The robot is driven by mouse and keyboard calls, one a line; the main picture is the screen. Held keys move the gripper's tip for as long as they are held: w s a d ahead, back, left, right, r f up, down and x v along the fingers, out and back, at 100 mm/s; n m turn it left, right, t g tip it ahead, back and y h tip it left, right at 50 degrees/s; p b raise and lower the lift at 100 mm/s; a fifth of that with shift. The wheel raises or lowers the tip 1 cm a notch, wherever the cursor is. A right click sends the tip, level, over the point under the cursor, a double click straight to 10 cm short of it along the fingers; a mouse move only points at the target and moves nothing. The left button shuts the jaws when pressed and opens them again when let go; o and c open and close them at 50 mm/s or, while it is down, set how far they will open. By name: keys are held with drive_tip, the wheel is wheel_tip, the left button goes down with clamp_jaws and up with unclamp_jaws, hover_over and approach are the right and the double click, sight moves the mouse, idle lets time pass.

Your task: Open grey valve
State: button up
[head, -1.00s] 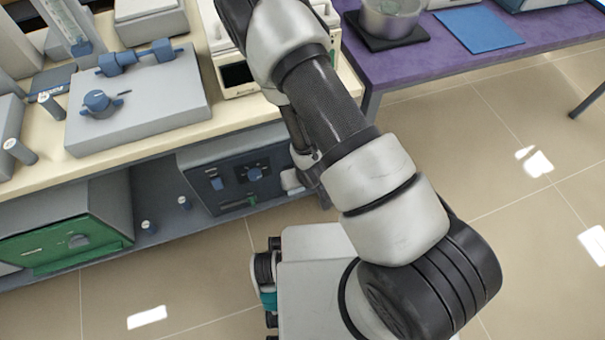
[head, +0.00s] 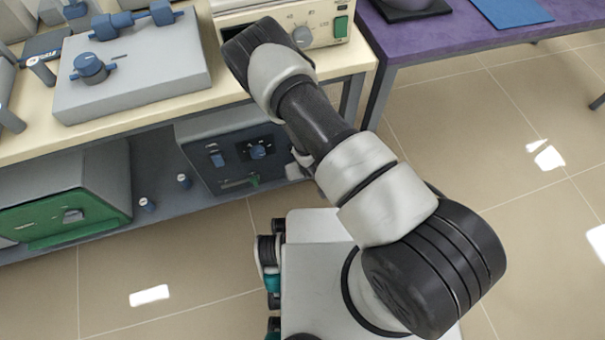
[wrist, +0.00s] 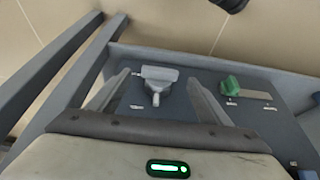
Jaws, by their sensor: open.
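In the wrist view, a grey valve (wrist: 157,81) with a T-shaped handle sits on a blue-grey panel (wrist: 190,92). My gripper (wrist: 159,77) is open, with one finger on each side of the valve in the picture. Nothing is held between the fingers. I cannot tell how far the fingertips are from the valve or whether they touch it. A green valve (wrist: 233,87) with a grey bar beside it is on the same panel, to the right of the right finger.
In the wrist view, grey-blue frame bars (wrist: 70,85) run along the left. In the head view, the cream bench (head: 30,145) holds a grey box with a blue knob (head: 91,68). Below are a green-fronted unit (head: 72,214) and a knobbed unit (head: 235,160). Open floor (head: 500,250) lies right.

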drive_tip(key=shift+b+x, duration=0.3)
drive_tip(key=shift+x, duration=1.05)
drive_tip(key=c, duration=1)
drive_tip(key=shift+c, duration=0.2)
drive_tip(key=shift+w+d+y, duration=0.1)
drive_tip(key=shift+d+y, duration=0.05)
drive_tip(key=shift+y, duration=0.15)
drive_tip(key=shift+w+d+f+m+g+y, duration=0.1)
drive_tip(key=shift+d+f+m+g+y, duration=0.3)
drive_tip(key=shift+y, duration=1.55)
drive_tip(key=shift+w+d+f+m+g+y, duration=0.15)
drive_tip(key=shift+d+m+g+y, duration=0.35)
drive_tip(key=shift+y, duration=1.4)
drive_tip(key=shift+w+d+f+m+g+y, duration=0.1)
drive_tip(key=shift+d+f+m+g+y, duration=0.4)
drive_tip(key=shift+y, duration=1.45)
drive_tip(key=shift+a+r+t, duration=0.15)
drive_tip(key=shift+a+t, duration=0.1)
drive_tip(key=shift+t, duration=0.05)
